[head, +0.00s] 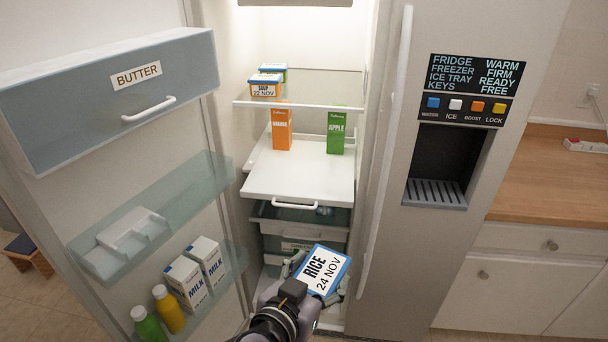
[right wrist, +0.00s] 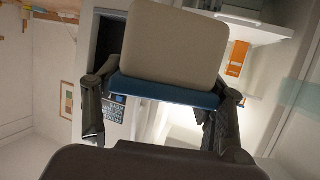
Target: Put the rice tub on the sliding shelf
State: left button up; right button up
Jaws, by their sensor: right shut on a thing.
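The rice tub (head: 322,270) has a white label reading RICE 24 NOV and a blue rim. My right gripper (head: 312,278) is shut on it and holds it in front of the fridge, below the sliding shelf in the head view. In the right wrist view the tub (right wrist: 175,45) sits between the two fingers (right wrist: 165,105), its pale body and blue rim showing. The sliding shelf (head: 300,178) is a white board pulled partly forward, with a handle on its front edge. My left gripper is not in view.
An orange carton (head: 282,130) and a green apple carton (head: 336,133) stand at the back of the sliding shelf; its front part is bare. Soup tubs (head: 266,86) sit on the glass shelf above. The open fridge door with a butter compartment (head: 120,95) and milk cartons (head: 187,282) is at left.

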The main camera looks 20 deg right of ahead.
aim_at(300, 180)
jog(key=i+j, duration=0.1)
jog(key=i, duration=0.95)
